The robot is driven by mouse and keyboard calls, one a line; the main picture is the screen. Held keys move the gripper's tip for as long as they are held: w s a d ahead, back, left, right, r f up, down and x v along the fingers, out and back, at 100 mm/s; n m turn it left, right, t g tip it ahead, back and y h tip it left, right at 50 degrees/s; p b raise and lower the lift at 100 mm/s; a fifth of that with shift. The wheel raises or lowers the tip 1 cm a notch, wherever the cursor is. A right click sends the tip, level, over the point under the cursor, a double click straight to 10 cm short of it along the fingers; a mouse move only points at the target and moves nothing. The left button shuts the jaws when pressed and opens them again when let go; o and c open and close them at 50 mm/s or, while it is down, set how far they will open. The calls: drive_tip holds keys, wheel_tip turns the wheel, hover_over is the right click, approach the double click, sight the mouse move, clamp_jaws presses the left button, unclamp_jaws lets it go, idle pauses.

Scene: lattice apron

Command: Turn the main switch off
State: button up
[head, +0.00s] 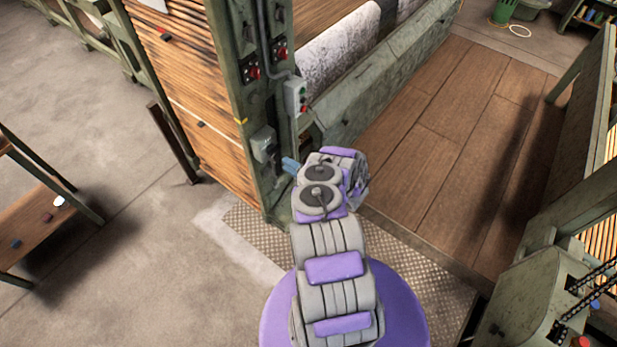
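A green machine post (245,70) stands in front of me and carries several switch boxes. A grey box (264,146) low on the post may be the main switch; its handle position is too small to tell.
A wooden bench (45,220) stands at left. Machinery with chains (590,285) is at right. The wooden floor (440,130) beyond is clear.

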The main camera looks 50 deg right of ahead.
drive_tip(key=s, duration=1)
drive_tip(key=shift+d+f, duration=0.15)
drive_tip(key=shift+d, duration=0.2)
drive_tip(key=shift+s, duration=0.15)
